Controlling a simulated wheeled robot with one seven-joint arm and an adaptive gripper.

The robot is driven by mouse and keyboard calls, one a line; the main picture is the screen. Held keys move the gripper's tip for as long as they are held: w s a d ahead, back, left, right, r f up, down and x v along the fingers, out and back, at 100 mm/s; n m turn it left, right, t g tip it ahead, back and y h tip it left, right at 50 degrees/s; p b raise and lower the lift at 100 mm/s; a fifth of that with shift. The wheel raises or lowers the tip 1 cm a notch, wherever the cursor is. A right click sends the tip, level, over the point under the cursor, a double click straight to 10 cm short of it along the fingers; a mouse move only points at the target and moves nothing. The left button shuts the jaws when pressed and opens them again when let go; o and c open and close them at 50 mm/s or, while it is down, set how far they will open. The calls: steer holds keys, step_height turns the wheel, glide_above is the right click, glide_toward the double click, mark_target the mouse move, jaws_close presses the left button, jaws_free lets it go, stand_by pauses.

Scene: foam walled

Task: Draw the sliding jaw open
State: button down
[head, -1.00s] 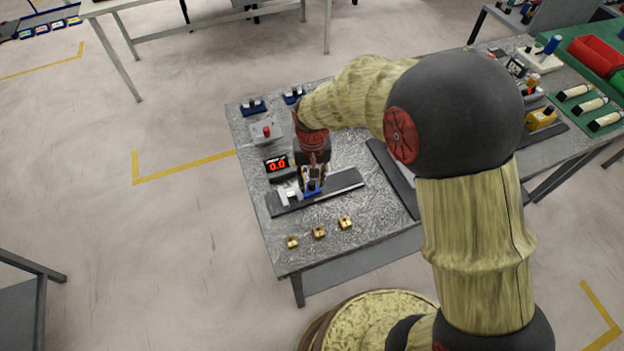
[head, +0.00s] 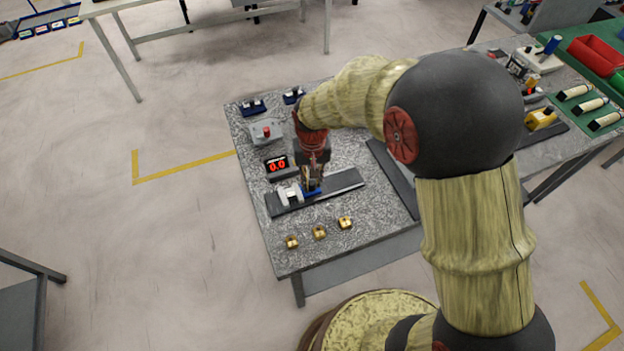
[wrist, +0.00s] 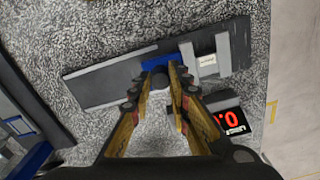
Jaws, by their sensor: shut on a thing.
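The sliding jaw is a blue block (head: 313,193) on a dark flat rail (head: 347,180) in the head view. It also shows in the wrist view (wrist: 158,62), just beyond my fingertips. A pale, light-grey jaw block (head: 289,196) stands on the rail to its left in the head view, and to its right in the wrist view (wrist: 207,66). My gripper (head: 312,186) points down over the rail, its fingers closed at the blue sliding jaw. In the wrist view the fingertips (wrist: 163,76) partly hide what they grip.
A display (head: 277,165) reading 0.0 stands behind the rail. A grey box with a red button (head: 266,131) is farther back. Several brass blocks (head: 319,232) lie in front. A long dark bar (head: 392,178) lies to the right.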

steer(key=shift+w+d+p, duration=0.25)
steer(key=shift+w+d, duration=0.05)
steer(key=shift+d, duration=0.6)
steer(key=shift+w+d+p, duration=0.2)
steer(key=shift+w+d, duration=0.05)
steer(key=shift+d, duration=0.6)
steer(key=c, duration=1.7)
jaws_free()
steer(key=shift+o, duration=0.2)
step_height(320, 180, up, 12)
